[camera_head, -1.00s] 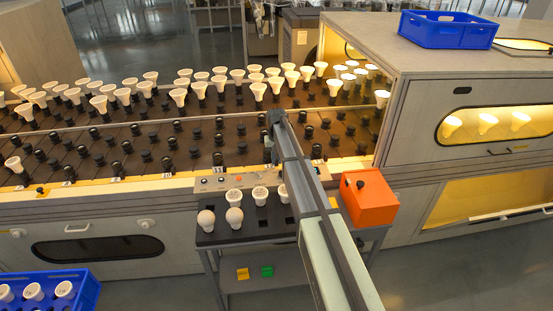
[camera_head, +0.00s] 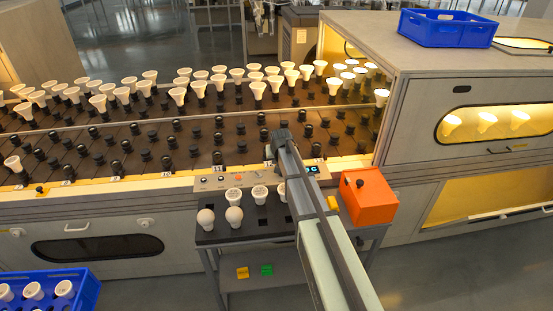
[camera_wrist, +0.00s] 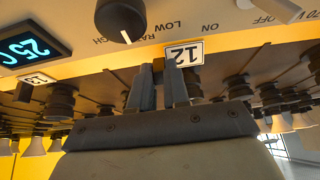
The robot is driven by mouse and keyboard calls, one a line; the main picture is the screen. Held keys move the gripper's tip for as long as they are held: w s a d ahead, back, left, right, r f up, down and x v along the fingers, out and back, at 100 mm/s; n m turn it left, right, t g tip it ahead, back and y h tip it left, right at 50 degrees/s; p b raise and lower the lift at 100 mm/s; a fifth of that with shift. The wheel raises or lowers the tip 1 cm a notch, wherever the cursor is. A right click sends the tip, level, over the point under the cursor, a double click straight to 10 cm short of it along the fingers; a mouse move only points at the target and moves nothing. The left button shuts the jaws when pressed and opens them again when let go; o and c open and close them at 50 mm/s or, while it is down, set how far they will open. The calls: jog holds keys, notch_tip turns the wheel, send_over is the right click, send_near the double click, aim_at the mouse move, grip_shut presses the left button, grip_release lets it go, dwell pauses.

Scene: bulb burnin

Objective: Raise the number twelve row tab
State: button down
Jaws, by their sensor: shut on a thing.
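The number 12 label (camera_wrist: 184,53) is a white plate on the cream front rail, just beyond my fingertips in the wrist view. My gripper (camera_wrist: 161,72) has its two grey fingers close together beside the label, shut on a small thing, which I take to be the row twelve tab. The tab is mostly hidden between the fingers, so I cannot tell whether it is raised. In the head view my gripper (camera_head: 274,152) is at the front edge of the socket deck, and my arm covers part of that rail.
A number 13 label (camera_wrist: 38,79), a black knob (camera_wrist: 121,20) and a lit display (camera_wrist: 30,47) are close by. An orange box (camera_head: 368,197) stands right of my arm. Bulbs (camera_head: 234,217) stand on a dark stand to its left. Dark sockets (camera_head: 218,159) fill the deck.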

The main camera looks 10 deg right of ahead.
jog(key=shift+s+t, duration=0.35)
jog(key=shift+t, duration=0.45)
jog(key=c, duration=1.1)
grip_release()
jog(key=v, duration=1.3)
jog(key=shift+s+r, duration=0.2)
jog(key=shift+s, duration=0.2)
jog(key=shift+d, duration=0.1)
